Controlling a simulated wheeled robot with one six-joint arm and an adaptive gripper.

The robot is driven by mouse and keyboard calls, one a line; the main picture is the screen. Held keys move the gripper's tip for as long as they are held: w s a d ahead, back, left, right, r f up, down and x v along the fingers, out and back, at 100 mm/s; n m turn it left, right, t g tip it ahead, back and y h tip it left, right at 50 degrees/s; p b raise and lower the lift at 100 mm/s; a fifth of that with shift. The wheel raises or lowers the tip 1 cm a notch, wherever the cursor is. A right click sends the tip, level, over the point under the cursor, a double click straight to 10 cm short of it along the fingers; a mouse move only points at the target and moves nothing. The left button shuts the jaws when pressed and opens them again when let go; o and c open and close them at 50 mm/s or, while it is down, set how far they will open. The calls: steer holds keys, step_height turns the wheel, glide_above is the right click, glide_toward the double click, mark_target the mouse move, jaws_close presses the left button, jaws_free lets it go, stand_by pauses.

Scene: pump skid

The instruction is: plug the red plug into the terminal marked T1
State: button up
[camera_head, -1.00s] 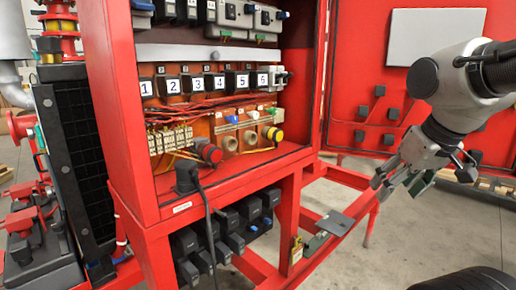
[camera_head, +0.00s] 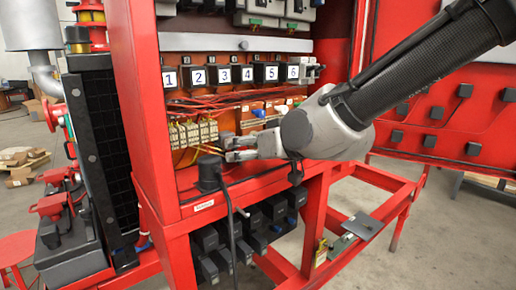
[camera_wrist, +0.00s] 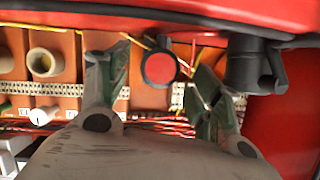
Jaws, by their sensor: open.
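The red plug (camera_wrist: 160,68), a dark cylinder with a round red end, shows end-on in the wrist view between the two fingers of my gripper (camera_wrist: 156,65). The fingers are spread, with a gap visible on both sides of it. In the head view my gripper (camera_head: 230,148) reaches into the red cabinet from the right and hides the plug. Beige ring-shaped terminals (camera_wrist: 45,63) stand on orange blocks to the left in the wrist view. I cannot read a T1 mark on any of them.
A black upright connector (camera_head: 209,172) with a cable stands on the cabinet's front ledge, close to my gripper; it also shows in the wrist view (camera_wrist: 252,65). Terminal strips (camera_head: 190,132) and loose wires lie behind. Numbered black blocks (camera_head: 222,74) run above.

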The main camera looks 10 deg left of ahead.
mark_target(242, 150)
steer(key=shift+x, duration=2.35)
steer(key=shift+c, duration=0.4)
steer(key=c, duration=1)
steer(key=o, duration=0.3)
steer(key=c, duration=0.3)
steer(key=shift+s+d, duration=1.5)
steer(key=shift+d, duration=0.2)
